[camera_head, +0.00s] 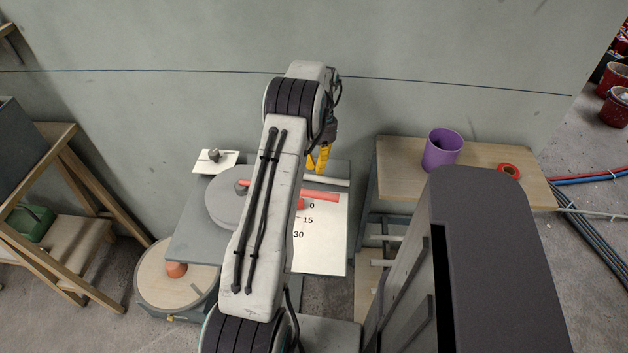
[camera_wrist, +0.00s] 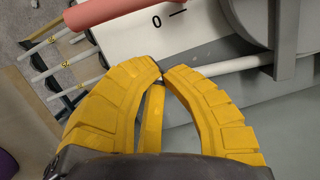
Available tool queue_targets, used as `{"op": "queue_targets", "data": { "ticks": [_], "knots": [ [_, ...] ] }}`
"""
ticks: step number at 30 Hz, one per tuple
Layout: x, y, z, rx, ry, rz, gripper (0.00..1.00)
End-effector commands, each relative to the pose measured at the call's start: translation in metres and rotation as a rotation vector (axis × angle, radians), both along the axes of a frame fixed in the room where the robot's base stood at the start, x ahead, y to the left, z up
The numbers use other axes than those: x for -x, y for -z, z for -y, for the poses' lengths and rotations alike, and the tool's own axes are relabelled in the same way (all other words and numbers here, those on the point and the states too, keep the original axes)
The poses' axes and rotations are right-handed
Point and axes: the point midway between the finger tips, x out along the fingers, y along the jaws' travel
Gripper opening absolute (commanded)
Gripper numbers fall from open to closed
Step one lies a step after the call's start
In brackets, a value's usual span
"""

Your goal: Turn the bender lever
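The bender has a red lever (camera_head: 318,195) that reaches right from beside a grey round disc (camera_head: 225,202), over a white scale plate (camera_head: 320,240) marked 0, 15 and 30. The lever lies near the 0 mark; my arm hides part of it. In the wrist view the lever (camera_wrist: 100,10) crosses the top left, apart from my fingers. My gripper (camera_wrist: 163,74) has yellow fingers with their tips together and nothing seen between them. In the head view my gripper (camera_head: 318,160) is just beyond the lever. A pale conduit (camera_wrist: 225,66) passes behind the fingertips.
A wooden bench (camera_head: 400,165) at right holds a purple cup (camera_head: 442,150) and an orange ring (camera_head: 509,171). A round wooden-topped reel (camera_head: 155,285) stands at front left. A wooden rack (camera_head: 75,210) stands at far left, and a wall closes the back.

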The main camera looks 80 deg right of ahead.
Motion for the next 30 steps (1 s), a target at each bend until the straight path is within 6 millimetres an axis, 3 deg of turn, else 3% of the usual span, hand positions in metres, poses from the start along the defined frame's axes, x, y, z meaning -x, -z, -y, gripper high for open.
{"op": "queue_targets", "data": {
  "ticks": [15, 30],
  "knots": [
    [-0.002, 0.010, -0.034, -0.001, 0.000, 0.000, 0.00],
    [-0.002, 0.011, -0.040, 0.000, 0.000, 0.000, 0.00]
  ]
}}
